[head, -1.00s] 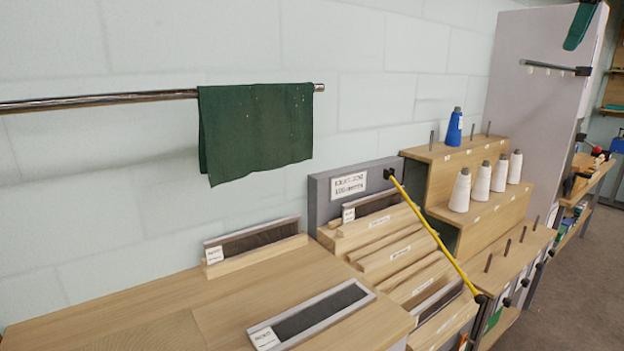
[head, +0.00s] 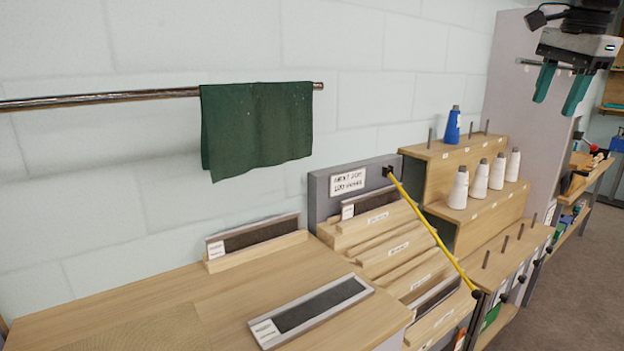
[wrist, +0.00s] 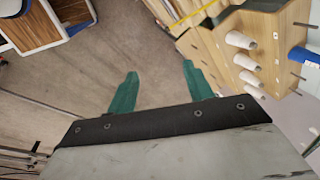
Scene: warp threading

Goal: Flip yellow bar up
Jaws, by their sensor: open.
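The yellow bar (head: 431,233) runs slanting down to the right across the right side of the stepped wooden rack. Its upper end meets a dark pivot on the grey back panel, and its lower end has a black knob (head: 476,294). My gripper (head: 557,98) is at the upper right in the head view, with green fingers pointing down. It is open and empty, well above and to the right of the bar. In the wrist view the fingers (wrist: 158,88) are spread apart over the floor. A short piece of yellow shows at the top of that view; I cannot tell whether it is the bar.
White cones (head: 480,179) and a blue cone (head: 453,126) stand on the wooden steps right of the bar. Upright pegs (head: 504,244) stand on the lower shelf. A green cloth (head: 256,125) hangs from a metal rail. A framed dark strip (head: 312,308) lies on the table.

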